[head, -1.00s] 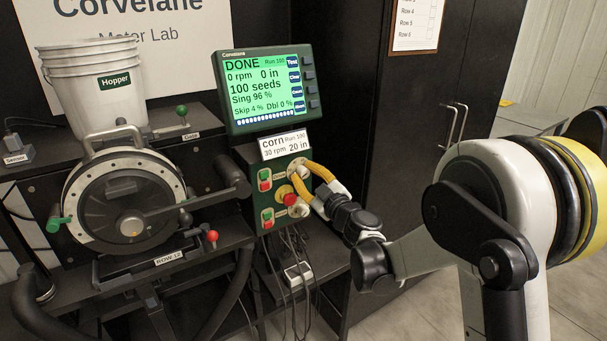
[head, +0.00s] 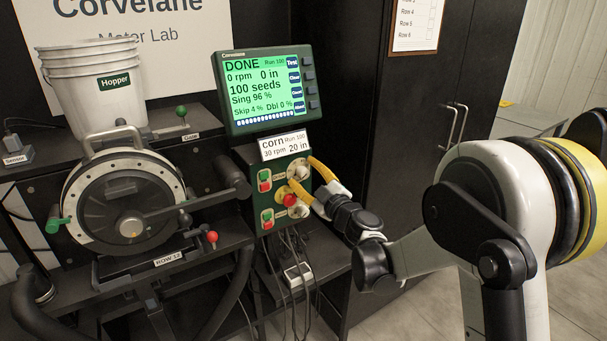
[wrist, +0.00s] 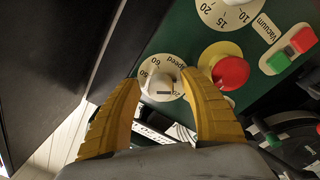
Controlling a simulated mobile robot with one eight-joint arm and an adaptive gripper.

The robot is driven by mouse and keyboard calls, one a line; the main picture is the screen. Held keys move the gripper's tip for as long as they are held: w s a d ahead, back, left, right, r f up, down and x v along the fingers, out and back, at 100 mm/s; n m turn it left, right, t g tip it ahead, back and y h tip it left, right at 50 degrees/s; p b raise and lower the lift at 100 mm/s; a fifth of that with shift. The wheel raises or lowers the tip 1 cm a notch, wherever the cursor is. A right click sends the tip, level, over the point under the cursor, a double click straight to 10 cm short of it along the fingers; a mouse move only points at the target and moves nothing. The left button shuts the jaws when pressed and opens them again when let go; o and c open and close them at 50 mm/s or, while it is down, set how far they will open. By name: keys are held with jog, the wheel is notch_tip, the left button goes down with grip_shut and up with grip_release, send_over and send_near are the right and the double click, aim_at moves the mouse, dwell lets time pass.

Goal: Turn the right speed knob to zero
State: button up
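The right speed knob is the white knob (wrist: 160,84) labelled Speed in the wrist view, on a cream dial with numbers 50 and 60 legible. In the head view it is the upper knob (head: 299,171) on the green control panel (head: 268,208). My gripper (wrist: 161,75) is open, its yellow fingers on either side of the knob with gaps showing. A short dark mark shows on the knob, but its exact setting is unclear. In the head view my gripper (head: 301,169) reaches the panel from the right.
A red button (wrist: 231,73) on a yellow base sits close beside the right finger. The Vacuum dial (wrist: 228,10) lies beyond it. The monitor (head: 265,90) reads DONE, 0 rpm. A corn card (head: 285,146) stands just above the panel. Cables hang below.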

jog(key=shift+s, duration=0.1)
jog(key=v, duration=1.2)
jog(key=s+r+m+g+h, duration=0.15)
jog(key=s+m+g, duration=0.3)
jog(key=s, duration=0.65)
jog(key=s+d+f+m+g+h, duration=0.2)
jog(key=s+d+f+m+h, duration=0.1)
jog(key=s+d, duration=0.4)
jog(key=s+d+f+m+g+h, duration=0.2)
jog(key=s+d+m+h, duration=0.3)
jog(key=s+d+m, duration=0.3)
jog(key=s+f, duration=0.1)
jog(key=s, duration=0.2)
jog(key=shift+d+g, duration=0.15)
jog(key=shift+g, duration=0.2)
jog(key=shift+h, duration=0.25)
